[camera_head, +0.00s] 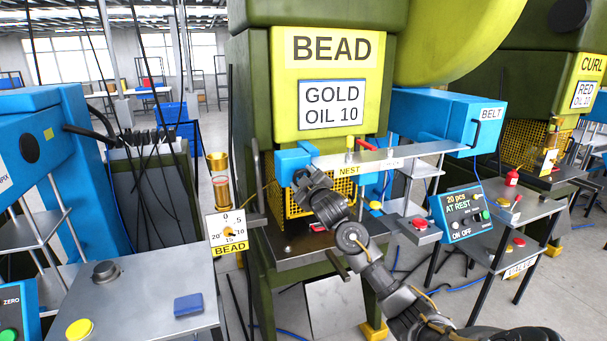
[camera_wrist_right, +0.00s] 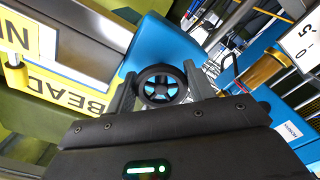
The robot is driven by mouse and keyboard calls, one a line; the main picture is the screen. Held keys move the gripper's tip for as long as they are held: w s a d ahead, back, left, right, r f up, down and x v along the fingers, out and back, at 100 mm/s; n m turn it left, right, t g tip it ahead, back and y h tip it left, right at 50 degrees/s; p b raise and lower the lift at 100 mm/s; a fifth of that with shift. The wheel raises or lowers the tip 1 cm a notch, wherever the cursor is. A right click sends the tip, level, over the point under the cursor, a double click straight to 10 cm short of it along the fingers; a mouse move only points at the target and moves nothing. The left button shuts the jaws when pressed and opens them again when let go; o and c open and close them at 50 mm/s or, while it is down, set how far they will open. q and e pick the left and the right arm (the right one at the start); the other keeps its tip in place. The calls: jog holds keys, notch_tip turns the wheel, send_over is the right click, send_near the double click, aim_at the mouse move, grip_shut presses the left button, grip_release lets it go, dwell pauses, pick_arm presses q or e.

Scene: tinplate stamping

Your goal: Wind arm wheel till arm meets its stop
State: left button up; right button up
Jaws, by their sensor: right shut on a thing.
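The arm wheel (camera_wrist_right: 162,86) is a small black handwheel with blue showing between its spokes. It sits in front of a blue housing (camera_head: 291,165) on the BEAD press, and my gripper hides it in the head view. My right gripper (camera_head: 304,180) is at this housing, and in the right wrist view its two fingers (camera_wrist_right: 160,88) are shut on the wheel, one on each side of the rim. A flat pale metal arm (camera_head: 425,152) with a yellow NEST label extends right from the housing. I cannot make out its stop. My left gripper is not in view.
A yellow mesh guard (camera_head: 292,200) is below the housing. A dial board (camera_head: 228,232) marked BEAD stands to the left. A blue control box (camera_head: 463,213) and a red button box (camera_head: 419,227) are to the right. A grey bench (camera_head: 140,290) fills the lower left.

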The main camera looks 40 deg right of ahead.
jog(key=m+p, duration=0.3)
jog(key=m, duration=0.2)
jog(key=shift+a+m+p, duration=0.15)
jog(key=shift+m+p, duration=0.15)
jog(key=shift+w+f+m+p, duration=0.15)
jog(key=shift+m+p, duration=0.9)
jog(key=shift+m, duration=0.75)
jog(key=o, duration=0.7)
jog(key=b+v, duration=0.3)
jog(key=v, duration=0.8)
